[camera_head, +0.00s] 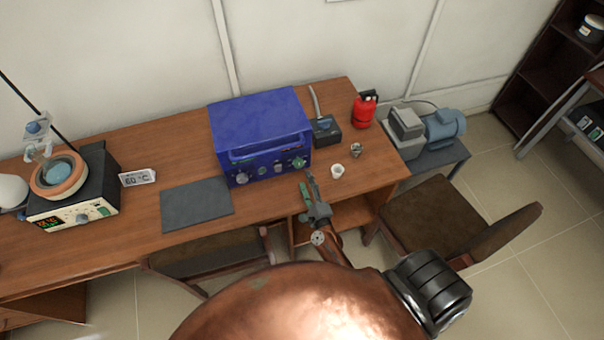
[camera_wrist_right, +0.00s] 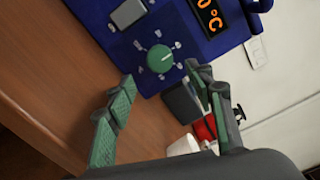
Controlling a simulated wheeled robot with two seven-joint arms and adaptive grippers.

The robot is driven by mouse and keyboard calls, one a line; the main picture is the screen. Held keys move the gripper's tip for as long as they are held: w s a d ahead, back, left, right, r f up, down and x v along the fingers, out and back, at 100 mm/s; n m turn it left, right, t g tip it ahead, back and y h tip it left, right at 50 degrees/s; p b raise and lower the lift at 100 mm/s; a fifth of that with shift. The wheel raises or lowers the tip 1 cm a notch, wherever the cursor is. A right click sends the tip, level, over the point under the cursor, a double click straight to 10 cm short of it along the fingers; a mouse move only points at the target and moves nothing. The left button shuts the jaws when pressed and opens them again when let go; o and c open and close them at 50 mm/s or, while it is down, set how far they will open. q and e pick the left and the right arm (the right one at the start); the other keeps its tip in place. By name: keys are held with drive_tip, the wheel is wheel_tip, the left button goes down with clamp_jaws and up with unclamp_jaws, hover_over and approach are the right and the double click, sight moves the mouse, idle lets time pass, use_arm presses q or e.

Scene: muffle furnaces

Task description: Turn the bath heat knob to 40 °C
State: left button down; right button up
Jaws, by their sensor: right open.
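A blue box-shaped device (camera_head: 262,125) stands on the table, with several knobs on its front. Its green knob (camera_head: 299,163) is at the right end; in the right wrist view this round green knob (camera_wrist_right: 160,59) has a pale pointer line and small marks around it. An orange display (camera_wrist_right: 210,17) beside it shows "0 °C", partly cut off. My right gripper (camera_head: 307,182) is open just in front of the device, near the green knob. In the wrist view its green-padded fingers (camera_wrist_right: 160,75) are apart, with the knob beyond them, untouched. My left gripper is out of view.
A white cup (camera_head: 337,171), small metal cup (camera_head: 356,150), dark box (camera_head: 326,131) and red canister (camera_head: 365,110) stand right of the device.

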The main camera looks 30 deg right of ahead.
drive_tip(key=shift+v, duration=2.8)
